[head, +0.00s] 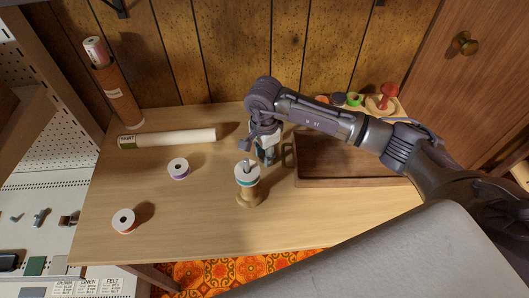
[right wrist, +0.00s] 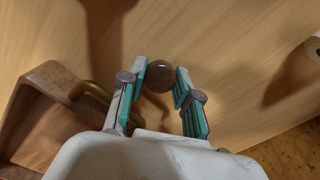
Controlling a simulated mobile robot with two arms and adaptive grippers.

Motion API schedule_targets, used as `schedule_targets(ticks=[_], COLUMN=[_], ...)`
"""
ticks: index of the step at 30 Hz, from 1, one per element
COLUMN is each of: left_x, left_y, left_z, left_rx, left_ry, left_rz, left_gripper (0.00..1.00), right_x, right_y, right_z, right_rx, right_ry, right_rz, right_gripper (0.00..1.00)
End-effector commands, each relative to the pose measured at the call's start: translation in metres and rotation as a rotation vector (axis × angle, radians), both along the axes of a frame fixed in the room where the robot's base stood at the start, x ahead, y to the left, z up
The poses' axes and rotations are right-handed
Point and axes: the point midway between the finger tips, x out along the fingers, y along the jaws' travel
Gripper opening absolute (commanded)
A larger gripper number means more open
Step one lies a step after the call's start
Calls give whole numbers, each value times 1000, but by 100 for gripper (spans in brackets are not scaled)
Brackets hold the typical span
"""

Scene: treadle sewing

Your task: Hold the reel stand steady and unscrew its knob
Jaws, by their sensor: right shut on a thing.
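The reel stand (head: 248,199) stands upright on the table in the head view. The stand does not show in that view. My left gripper is in no view.
A wooden tray (head: 345,183) with a brass handle (head: 288,155) lies right of the gripper. Loose reels (head: 178,168) (head: 123,221) and a white roll (head: 170,138) lie on the left. A pincushion tray (head: 382,104) stands at the back.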

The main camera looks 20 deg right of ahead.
Motion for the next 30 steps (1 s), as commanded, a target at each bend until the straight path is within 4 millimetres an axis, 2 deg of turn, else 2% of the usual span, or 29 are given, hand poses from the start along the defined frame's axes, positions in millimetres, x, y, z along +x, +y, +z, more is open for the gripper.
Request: schedule_targets(ticks=[6, 7, 11, 19, 23, 26, 30], left_x=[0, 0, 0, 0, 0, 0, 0], left_y=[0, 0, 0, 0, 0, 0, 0], left_z=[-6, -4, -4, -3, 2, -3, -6], left_rx=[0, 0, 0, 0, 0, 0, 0], left_ry=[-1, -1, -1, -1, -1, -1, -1], left_rz=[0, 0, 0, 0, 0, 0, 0], left_gripper=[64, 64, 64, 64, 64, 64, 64], right_x=[0, 0, 0, 0, 0, 1, 2], right_y=[0, 0, 0, 0, 0, 0, 0], right_z=[-5, -3, -3, -2, 4, 17, 47], right_rx=[-1, -1, 0, 0, 1, 1, 0], right_ry=[0, 0, 0, 0, -1, -3, -7], right_rz=[0, 0, 0, 0, 0, 1, 2], right_gripper=[0, 35, 57, 57, 57, 57, 57])
